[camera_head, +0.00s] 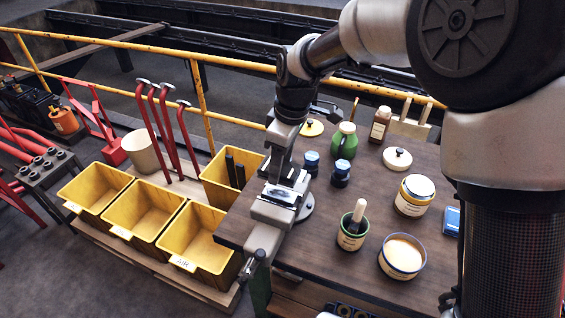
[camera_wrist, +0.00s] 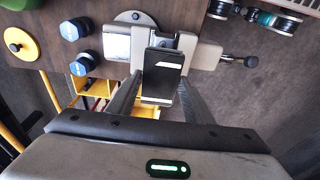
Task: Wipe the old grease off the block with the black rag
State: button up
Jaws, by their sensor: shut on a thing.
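My gripper (camera_wrist: 160,84) is shut on a dark, flat-sided piece, the black rag (camera_wrist: 157,88), held between its two fingers in the wrist view. A pale stripe crosses the rag. My gripper (camera_head: 284,176) points down over the grey vise (camera_head: 267,212) at the bench's left edge in the head view. The vise (camera_wrist: 205,56) lies beyond the fingertips in the wrist view. A shiny metal piece, likely the block (camera_head: 283,194), shows at the vise top. The rag and fingers partly cover this area, so I cannot tell contact or how much grease is there.
The wooden bench (camera_head: 320,240) holds a green bottle (camera_head: 344,141), two blue-capped jars (camera_head: 341,173), a brush pot (camera_head: 352,228), an open tin (camera_head: 402,256) and a labelled tin (camera_head: 414,195) right of the vise. Yellow bins (camera_head: 157,208) stand left of the bench.

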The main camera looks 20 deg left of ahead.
jog(key=shift+f+b, duration=1.7)
jog(key=shift+f, duration=1.05)
jog(key=shift+f+b, duration=0.45)
jog(key=shift+f, duration=0.15)
jog(key=shift+a+r, duration=0.15)
jog(key=shift+a, duration=0.6)
jog(key=shift+d, duration=1.6)
jog(key=shift+a+f, duration=0.2)
jog(key=shift+a, duration=1.4)
jog(key=shift+d+r, duration=0.1)
jog(key=shift+d, duration=1.5)
jog(key=shift+a, duration=1.6)
